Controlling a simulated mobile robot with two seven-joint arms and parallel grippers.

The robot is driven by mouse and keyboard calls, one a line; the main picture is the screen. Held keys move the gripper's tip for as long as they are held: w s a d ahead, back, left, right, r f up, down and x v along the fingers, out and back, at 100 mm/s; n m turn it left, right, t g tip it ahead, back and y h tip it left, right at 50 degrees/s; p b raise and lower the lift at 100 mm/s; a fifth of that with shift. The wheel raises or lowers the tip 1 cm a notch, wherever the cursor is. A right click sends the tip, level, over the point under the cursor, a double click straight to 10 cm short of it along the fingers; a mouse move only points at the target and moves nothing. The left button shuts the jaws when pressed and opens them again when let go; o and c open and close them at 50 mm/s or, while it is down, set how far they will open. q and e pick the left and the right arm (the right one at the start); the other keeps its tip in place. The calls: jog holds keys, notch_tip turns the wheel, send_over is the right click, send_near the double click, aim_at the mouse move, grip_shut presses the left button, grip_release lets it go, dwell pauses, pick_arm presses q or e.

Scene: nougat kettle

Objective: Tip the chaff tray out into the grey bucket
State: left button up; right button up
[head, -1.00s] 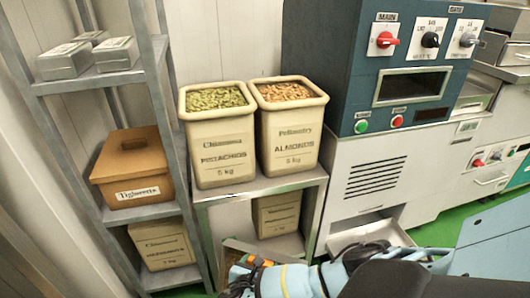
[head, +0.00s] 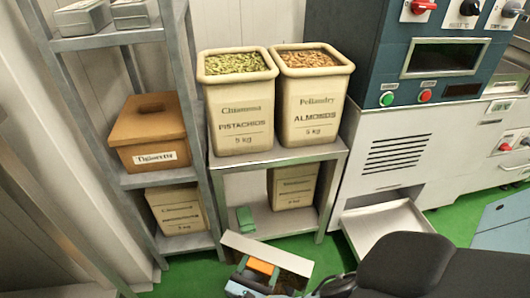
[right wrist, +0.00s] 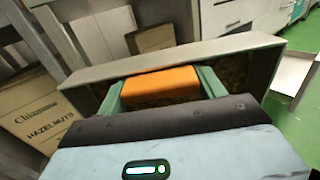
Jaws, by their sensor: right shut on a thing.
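The chaff tray (head: 268,248) is a pale grey, open box with an orange handle (head: 261,266), low at the bottom of the head view. My right gripper (head: 258,276) is shut on this handle. In the right wrist view, the gripper's green fingers (right wrist: 160,90) clasp the orange handle from both sides, and the tray's pale wall (right wrist: 180,58) runs behind it. Dark brown chaff (right wrist: 215,75) shows inside, partly hidden by the handle and fingers. I cannot tell how far the tray is tilted. The grey bucket is not visible. My left gripper is not in view.
A steel stand (head: 280,153) holds pistachio (head: 238,105) and almond (head: 312,100) bins. A metal rack (head: 190,130) stands left. A pale pan (head: 385,226) juts from the machine's base (head: 400,150). Green floor shows between.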

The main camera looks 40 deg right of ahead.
jog(key=shift+s+a+f+t+h+b, duration=0.15)
jog(key=shift+s+a+t+h, duration=0.15)
jog(key=shift+a, duration=0.35)
jog(key=shift+s+a+t+h+b, duration=0.15)
jog(key=shift+s+a+h, duration=0.25)
jog(key=shift+a, duration=0.3)
jog(key=shift+s+a+f+t+h+b, duration=0.1)
jog(key=shift+s+a+t+h, duration=0.25)
jog(key=shift+a, duration=0.3)
jog(key=shift+w, duration=0.1)
jog(key=shift+r, duration=0.1)
